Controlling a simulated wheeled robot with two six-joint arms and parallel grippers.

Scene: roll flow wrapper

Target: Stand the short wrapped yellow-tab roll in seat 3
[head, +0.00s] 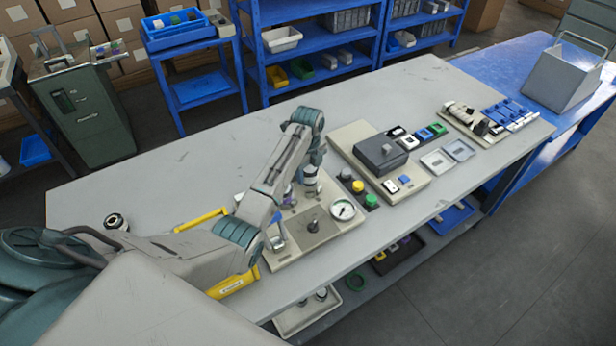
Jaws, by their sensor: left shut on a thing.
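My left arm reaches in from the left and folds down over a beige station board (284,259) on the table. My left gripper (311,190) points down near the back of this board, small and partly hidden by its own arm. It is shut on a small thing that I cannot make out. A metal plate with a dark knob (312,226) and a round white gauge (343,210) sit on the board. I cannot pick out a yellow tab, the short wrapped roll or a numbered seat 3. My right gripper is not in view.
Right of the board stand yellow, black and green buttons (358,187) and a panel with a dark grey box (380,155). Further right is a tray with blue parts (508,112). A yellow bar (238,283) lies at the front edge. The table's left part is mostly bare.

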